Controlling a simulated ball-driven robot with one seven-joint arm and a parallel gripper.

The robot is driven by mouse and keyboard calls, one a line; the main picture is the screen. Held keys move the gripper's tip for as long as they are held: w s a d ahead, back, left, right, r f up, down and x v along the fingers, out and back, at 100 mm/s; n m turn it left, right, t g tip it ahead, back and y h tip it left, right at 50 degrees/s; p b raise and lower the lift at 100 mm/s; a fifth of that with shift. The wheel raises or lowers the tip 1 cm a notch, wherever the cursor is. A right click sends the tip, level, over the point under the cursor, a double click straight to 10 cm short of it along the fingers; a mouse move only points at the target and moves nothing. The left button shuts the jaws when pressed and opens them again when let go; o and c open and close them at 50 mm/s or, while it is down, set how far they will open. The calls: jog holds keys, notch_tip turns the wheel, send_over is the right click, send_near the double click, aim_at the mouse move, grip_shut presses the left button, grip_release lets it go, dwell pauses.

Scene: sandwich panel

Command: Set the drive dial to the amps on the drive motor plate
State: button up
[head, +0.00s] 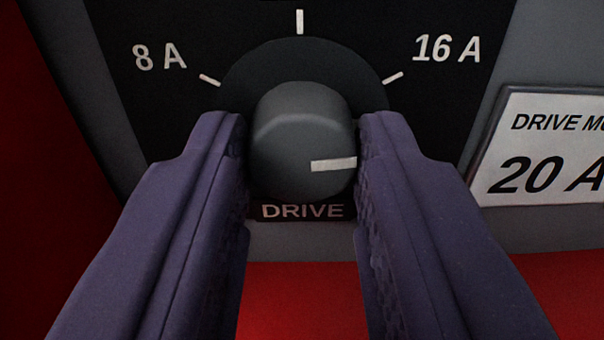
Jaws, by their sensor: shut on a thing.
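The drive dial (295,118) is a dark grey knob at the middle of the head view, above the label "DRIVE" (302,211). Its white pointer line (334,164) points right, clockwise past the "16 A" mark (394,78). The "8 A" mark (210,80) is at upper left, and another tick (300,21) is straight above. My gripper (303,150) is shut on the knob, one purple finger on each side. The right finger covers the scale to the right of the pointer. The drive motor plate (550,150), partly cut off, reads "20 A".
The dial sits on a black scale plate (160,100) on a grey panel (300,242). Red surfaces show at the left (35,180) and below (300,300). The motor plate has a raised dark frame just right of my right finger.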

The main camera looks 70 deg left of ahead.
jog(key=m, duration=0.3)
jog(key=shift+m+b, duration=0.3)
jog(key=shift+b, duration=0.05)
jog(key=shift+m, duration=1.8)
jog(key=o, duration=1.1)
jog(key=shift+c, duration=0.2)
